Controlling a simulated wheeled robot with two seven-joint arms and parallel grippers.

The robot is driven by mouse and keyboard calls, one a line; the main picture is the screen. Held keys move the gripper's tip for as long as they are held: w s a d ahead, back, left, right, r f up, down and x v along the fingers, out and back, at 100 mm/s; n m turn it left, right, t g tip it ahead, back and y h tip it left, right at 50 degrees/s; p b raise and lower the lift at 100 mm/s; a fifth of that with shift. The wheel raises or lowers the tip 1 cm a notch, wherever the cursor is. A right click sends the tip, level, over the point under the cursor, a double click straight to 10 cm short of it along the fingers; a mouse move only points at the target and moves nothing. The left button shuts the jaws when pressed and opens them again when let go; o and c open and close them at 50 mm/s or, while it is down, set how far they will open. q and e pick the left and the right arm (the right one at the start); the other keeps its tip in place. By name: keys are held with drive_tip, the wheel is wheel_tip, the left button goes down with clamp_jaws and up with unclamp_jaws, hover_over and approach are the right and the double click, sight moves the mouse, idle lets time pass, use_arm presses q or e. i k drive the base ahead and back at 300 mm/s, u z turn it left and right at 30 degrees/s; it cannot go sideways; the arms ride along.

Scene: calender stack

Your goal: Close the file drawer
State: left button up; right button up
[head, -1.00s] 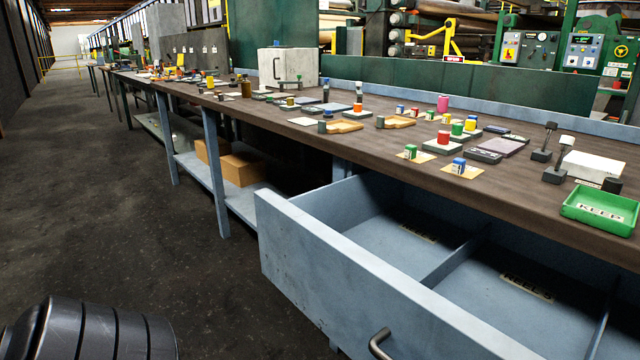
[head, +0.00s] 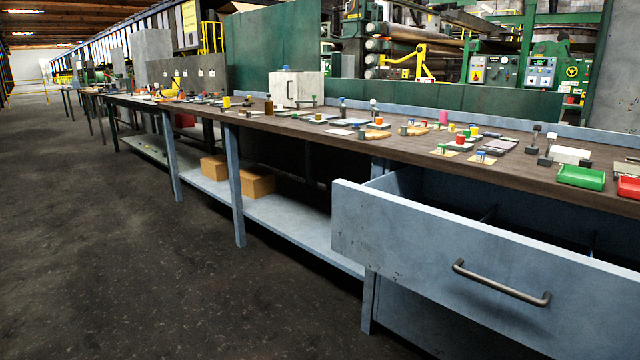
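The file drawer (head: 420,250) is blue-grey and stands pulled out from under the long workbench, at the right of the head view. Its front panel faces me, with a dark metal bar handle (head: 500,283) on it. A little of its inside shows above the panel, with divider edges; most of the inside is hidden. The panel's right end runs out of the picture. Neither of my grippers is in view.
The workbench (head: 350,140) has a brown top with many small coloured items and a green tray (head: 581,177). Cardboard boxes (head: 256,181) lie on its lower shelf (head: 290,215). The dark floor (head: 120,240) to the left is clear.

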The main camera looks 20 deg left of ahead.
sight(560, 280)
drive_tip(key=u, duration=0.8)
drive_tip(key=i, duration=0.75)
drive_tip(key=u, duration=0.5)
drive_tip(key=i, duration=0.85)
drive_tip(key=z, duration=0.85)
drive_tip(key=i, duration=0.35)
drive_tip(key=z, duration=0.1)
drive_tip(key=k, duration=0.4)
drive_tip(key=z, duration=0.85)
drive_tip(key=i, duration=0.15)
drive_tip(key=z, duration=1.05)
